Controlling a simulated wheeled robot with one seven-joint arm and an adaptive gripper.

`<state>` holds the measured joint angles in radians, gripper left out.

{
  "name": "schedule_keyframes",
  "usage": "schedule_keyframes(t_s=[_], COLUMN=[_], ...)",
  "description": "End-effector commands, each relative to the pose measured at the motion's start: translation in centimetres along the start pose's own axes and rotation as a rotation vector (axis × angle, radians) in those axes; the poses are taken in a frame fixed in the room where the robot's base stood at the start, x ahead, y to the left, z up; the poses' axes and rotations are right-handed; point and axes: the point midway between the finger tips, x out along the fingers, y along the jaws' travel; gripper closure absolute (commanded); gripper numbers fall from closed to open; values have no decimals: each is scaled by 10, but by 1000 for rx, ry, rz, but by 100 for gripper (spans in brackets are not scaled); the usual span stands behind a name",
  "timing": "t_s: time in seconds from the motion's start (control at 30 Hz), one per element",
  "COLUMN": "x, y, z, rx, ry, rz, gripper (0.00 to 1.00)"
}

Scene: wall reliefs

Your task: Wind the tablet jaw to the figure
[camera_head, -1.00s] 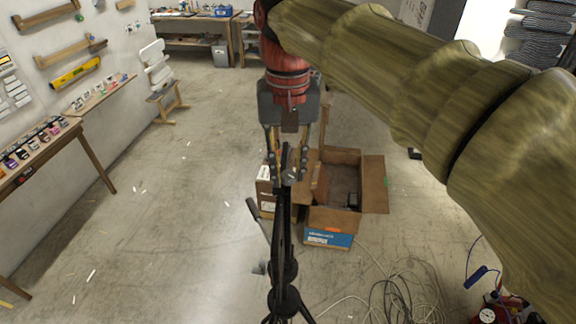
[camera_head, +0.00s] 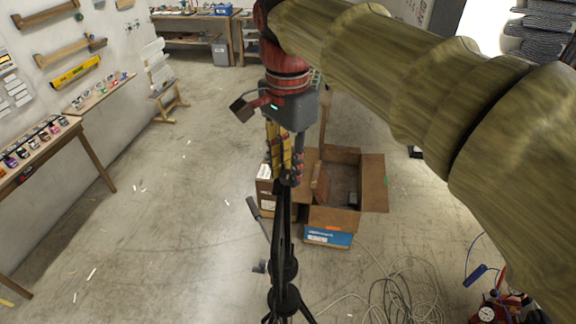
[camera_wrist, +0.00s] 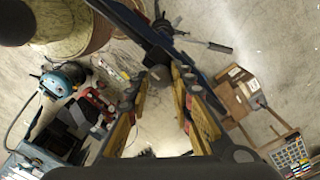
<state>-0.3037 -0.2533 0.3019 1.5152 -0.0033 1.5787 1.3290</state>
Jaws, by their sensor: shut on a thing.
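A black tripod stand (camera_head: 283,250) rises in the middle of the head view, with a lever handle at its left. My gripper (camera_head: 285,178) points down over its top and is shut on a small dark part there, which seems to be the tablet jaw. The fingers hide most of that part. In the wrist view my gripper's yellow-padded fingers (camera_wrist: 168,76) close in on it. A long dark bar (camera_wrist: 205,90) runs diagonally by the fingertips, and the stand (camera_wrist: 165,28) shows beyond. I cannot make out the figure.
An open cardboard box (camera_head: 335,205) stands just behind and right of the stand. Loose cables (camera_head: 395,295) and a red machine (camera_head: 500,308) lie at the lower right. A bench (camera_head: 45,145) lines the left wall. The floor at the left is mostly clear.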

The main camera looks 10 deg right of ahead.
Motion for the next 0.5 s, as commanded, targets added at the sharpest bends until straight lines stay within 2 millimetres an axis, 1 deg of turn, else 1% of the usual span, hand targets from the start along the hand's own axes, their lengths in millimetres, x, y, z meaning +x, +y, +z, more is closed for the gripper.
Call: schedule_keyframes(t_s=[0.5], x=[-1], y=[0], z=[0], rx=[483], ry=[0], rz=[-2], gripper=[100])
